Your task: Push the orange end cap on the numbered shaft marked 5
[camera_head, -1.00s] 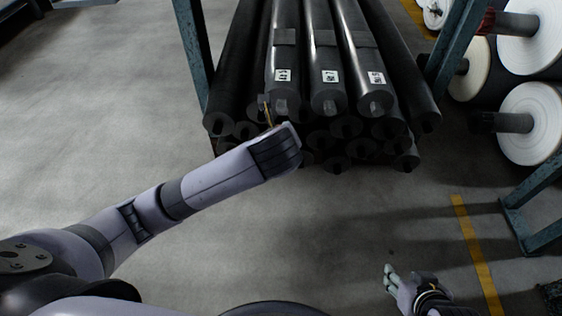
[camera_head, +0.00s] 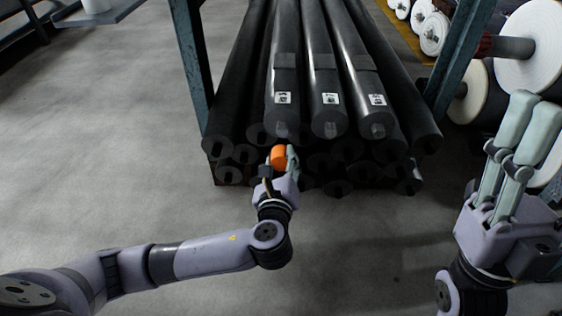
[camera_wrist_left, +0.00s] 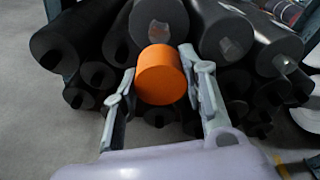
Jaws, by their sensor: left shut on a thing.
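Three black rolls with white number labels lie on top of the stack: left (camera_head: 283,80), middle (camera_head: 325,80) and right (camera_head: 368,80). The numbers are too small to read surely. Each has a stub at its near end. My left gripper (camera_head: 280,163) is shut on the orange end cap (camera_head: 279,155), just below and in front of the left labelled roll's end. In the left wrist view the cap (camera_wrist_left: 162,76) sits between both fingers, overlapping the lower part of a roll end (camera_wrist_left: 160,14); contact cannot be told. My right gripper (camera_head: 528,105) is raised at the right, with no object visible in it.
More black rolls (camera_head: 340,188) lie beneath, their ends facing me. Blue rack posts stand left (camera_head: 190,60) and right (camera_head: 462,50) of the stack. White rolls (camera_head: 530,48) are at the right. The grey floor at left is clear.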

